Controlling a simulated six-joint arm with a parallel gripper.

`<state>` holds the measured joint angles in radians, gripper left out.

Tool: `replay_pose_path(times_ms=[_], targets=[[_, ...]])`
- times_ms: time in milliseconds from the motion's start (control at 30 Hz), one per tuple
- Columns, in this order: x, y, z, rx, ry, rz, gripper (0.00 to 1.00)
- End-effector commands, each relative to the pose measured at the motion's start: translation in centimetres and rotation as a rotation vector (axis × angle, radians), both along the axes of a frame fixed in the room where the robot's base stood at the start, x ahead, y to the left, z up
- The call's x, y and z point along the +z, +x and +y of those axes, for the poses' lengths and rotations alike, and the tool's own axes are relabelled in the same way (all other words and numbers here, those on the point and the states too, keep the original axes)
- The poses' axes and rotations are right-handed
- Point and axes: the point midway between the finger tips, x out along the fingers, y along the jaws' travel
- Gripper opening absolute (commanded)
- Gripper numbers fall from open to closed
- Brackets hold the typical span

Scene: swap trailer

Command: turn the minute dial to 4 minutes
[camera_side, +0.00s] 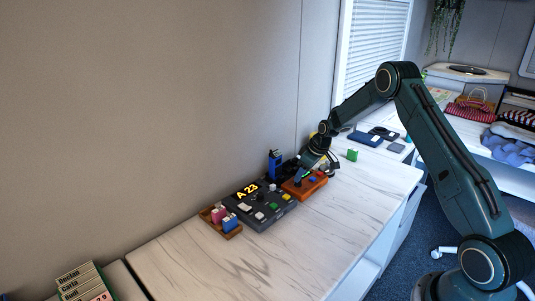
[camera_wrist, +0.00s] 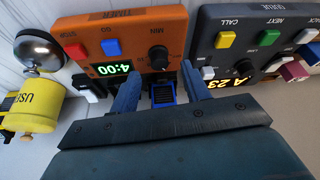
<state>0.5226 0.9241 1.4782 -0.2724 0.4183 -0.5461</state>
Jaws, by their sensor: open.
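The orange timer box (camera_wrist: 178,22) shows in the wrist view, its lettering upside down.
A red STOP button (camera_wrist: 76,51) and a blue GO button (camera_wrist: 111,47) are on the timer. A dark call panel (camera_wrist: 230,58) stands beside it. A chrome bell (camera_wrist: 39,52) and a yellow container (camera_wrist: 38,105) are close by. The counter (camera_side: 330,233) in front is clear.

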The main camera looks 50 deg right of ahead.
Motion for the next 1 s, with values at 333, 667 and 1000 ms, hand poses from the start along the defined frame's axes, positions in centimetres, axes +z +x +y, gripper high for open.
replay_pose_path(times_ms=[333,667,1000], targets=[[5.0,-1.9,-0.4,-0.001,-0.002,-0.004,0.47],[9.0,-3.6,-0.7,-0.001,-0.002,-0.003,0.47],[10.1,-4.1,-0.7,0.000,-0.001,-0.001,0.47]])
